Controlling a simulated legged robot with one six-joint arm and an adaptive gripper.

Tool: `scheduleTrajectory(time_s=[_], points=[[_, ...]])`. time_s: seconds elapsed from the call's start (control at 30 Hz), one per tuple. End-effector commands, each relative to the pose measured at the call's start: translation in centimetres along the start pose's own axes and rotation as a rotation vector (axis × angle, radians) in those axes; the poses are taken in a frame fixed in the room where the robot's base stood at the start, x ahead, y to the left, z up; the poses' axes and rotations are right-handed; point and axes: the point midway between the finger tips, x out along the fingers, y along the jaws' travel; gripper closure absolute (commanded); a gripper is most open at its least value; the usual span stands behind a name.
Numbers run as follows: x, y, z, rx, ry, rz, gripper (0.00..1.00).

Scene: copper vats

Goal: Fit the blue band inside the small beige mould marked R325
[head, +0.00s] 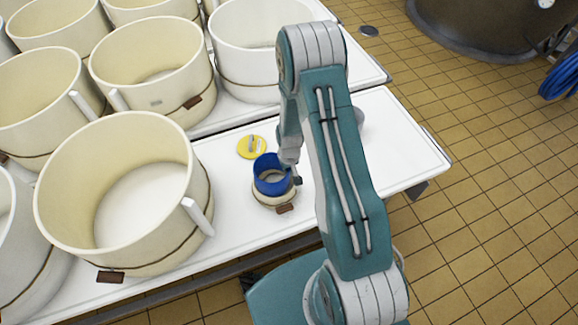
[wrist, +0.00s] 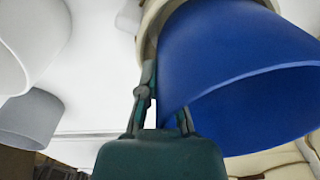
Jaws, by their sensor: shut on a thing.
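The blue band (head: 272,179) is an open ring. In the head view it stands at the mouth of the small beige mould (head: 276,199), its upper part showing above the rim. Whether its lower edge is inside the mould or only over it, I cannot tell. My gripper (head: 291,170) is at the band's right side, shut on its wall. In the wrist view the band (wrist: 245,75) fills the right side, tilted in the picture, with the gripper fingers (wrist: 160,108) at its near edge. A brown tag hangs on the mould's front; its marking is too small to read.
A yellow round piece (head: 251,147) lies on the white table (head: 237,217) behind the mould. A large cream mould (head: 130,190) stands to the left, with several more behind. A grey cup-like piece (head: 358,119) is partly hidden behind my arm. The table's right end is clear.

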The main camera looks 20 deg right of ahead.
Motion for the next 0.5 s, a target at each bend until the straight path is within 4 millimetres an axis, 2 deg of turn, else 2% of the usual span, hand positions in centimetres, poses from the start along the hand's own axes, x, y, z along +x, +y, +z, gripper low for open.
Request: scheduleTrajectory(time_s=[0.5], points=[[4.3, 0.1, -0.4, -0.001, 0.000, 0.002, 1.00]])
